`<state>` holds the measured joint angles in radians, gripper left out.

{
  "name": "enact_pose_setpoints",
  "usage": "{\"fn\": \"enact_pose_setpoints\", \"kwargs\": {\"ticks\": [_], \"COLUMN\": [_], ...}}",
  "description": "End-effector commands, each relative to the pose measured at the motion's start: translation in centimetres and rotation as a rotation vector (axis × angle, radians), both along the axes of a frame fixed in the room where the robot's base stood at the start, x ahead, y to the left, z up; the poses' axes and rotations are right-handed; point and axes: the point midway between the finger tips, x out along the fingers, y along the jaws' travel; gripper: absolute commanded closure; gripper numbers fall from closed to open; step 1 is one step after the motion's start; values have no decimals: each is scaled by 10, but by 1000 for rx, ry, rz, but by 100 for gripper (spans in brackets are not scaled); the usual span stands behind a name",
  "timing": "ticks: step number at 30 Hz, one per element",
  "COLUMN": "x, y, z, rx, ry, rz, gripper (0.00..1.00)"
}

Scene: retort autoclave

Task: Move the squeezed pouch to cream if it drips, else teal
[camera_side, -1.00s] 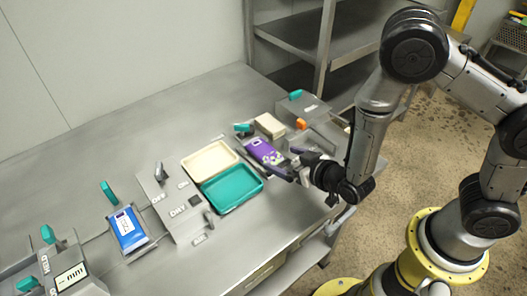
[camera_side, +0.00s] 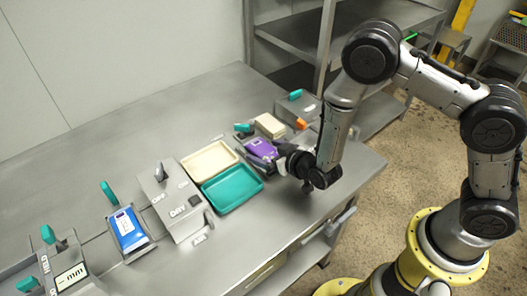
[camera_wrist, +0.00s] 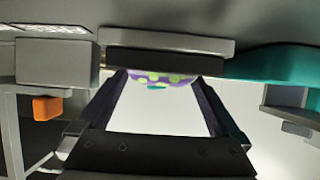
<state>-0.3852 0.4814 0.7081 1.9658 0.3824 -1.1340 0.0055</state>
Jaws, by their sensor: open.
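A purple pouch (camera_side: 261,147) lies at the station just right of the trays in the side view. Its purple edge with green spots (camera_wrist: 158,78) shows at the top of the wrist view, between the finger ends. My gripper (camera_side: 268,158) is open and low at the pouch's front edge, its fingers partly covering it; contact cannot be told. The gripper (camera_wrist: 160,90) also shows in the wrist view. The cream tray (camera_side: 190,170) and the teal tray (camera_side: 232,205) stand side by side left of the pouch, both empty. No drip can be made out.
A blue pouch (camera_side: 128,230) lies in a holder at the left. A grey box marked OFF and DRY (camera_side: 172,205) stands left of the trays. The rear left of the table is clear.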

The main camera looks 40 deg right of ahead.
Motion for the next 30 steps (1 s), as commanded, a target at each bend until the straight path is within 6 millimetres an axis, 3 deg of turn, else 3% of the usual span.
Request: {"fn": "enact_pose_setpoints", "kwargs": {"ticks": [2,16,25,30], "x": [0,0,0,1], "y": [0,0,0,0], "z": [0,0,4,19], "rx": [0,0,1,1], "ry": [0,-1,-2,-5], "rz": [0,0,0,0], "gripper": [9,94,94,94]}}
